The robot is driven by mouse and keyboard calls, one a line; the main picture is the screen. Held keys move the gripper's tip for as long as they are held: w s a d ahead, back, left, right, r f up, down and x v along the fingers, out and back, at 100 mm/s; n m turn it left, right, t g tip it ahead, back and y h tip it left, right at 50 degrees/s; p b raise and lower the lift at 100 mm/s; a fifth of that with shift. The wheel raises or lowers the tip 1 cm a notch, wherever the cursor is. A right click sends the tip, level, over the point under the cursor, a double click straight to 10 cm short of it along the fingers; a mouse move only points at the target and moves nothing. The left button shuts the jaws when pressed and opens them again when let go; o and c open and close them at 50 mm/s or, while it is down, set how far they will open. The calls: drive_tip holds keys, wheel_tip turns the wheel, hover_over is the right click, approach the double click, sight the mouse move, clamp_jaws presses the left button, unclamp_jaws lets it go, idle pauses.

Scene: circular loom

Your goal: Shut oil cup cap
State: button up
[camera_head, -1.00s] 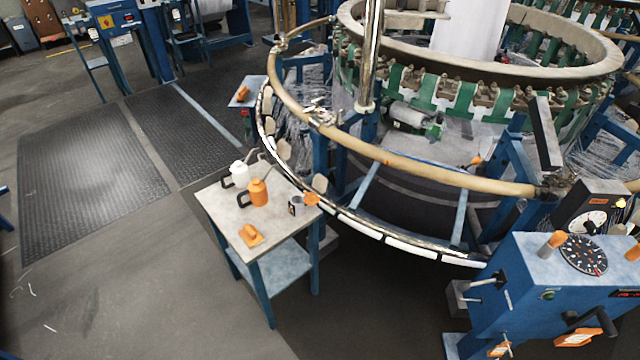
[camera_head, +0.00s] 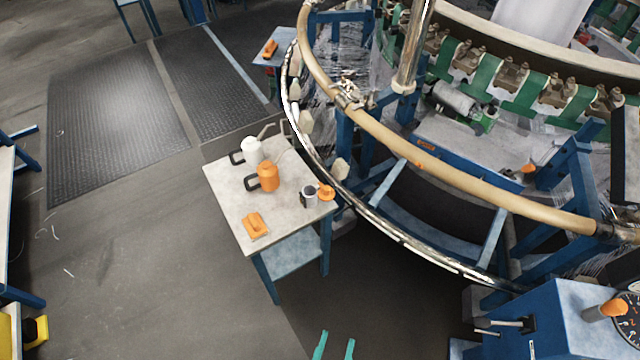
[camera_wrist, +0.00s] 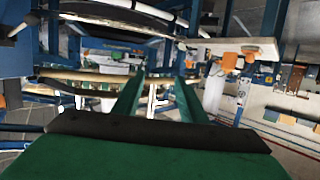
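A small dark grey oil cup (camera_head: 308,197) stands near the right edge of the small table (camera_head: 222,188). Its orange cap (camera_head: 326,191) shows at the cup's right side and looks swung off the mouth, so the cup looks open. Whether a hinge joins them is too small to tell. My gripper (camera_head: 335,345) shows at the bottom edge of the head view, well in front of the table and apart from the cup. Its two green fingers are spread with nothing between them. They also show in the wrist view (camera_wrist: 158,82); I cannot pick out the cup there.
A white oil can (camera_head: 252,150), an orange oil can (camera_head: 268,177) and an orange tool-like item (camera_head: 255,225) share the tabletop. The loom's tan ring (camera_head: 440,172) curves close behind and right of the table. A blue control box (camera_head: 570,315) stands at lower right. Floor left of the table is clear.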

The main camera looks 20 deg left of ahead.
drive_tip(key=w+a+f+y, duration=0.1)
drive_tip(key=w+a+f, duration=0.3)
drive_tip(key=w+f, duration=0.3)
drive_tip(key=t+h, duration=0.1)
drive_tip(key=t, duration=0.2)
approach(325, 194)
drive_tip(key=w, duration=1.1)
drive_tip(key=shift+w+a+r, duration=0.15)
drive_tip(key=shift+r, duration=0.05)
drive_tip(key=shift+c, duration=0.3)
clamp_jaws()
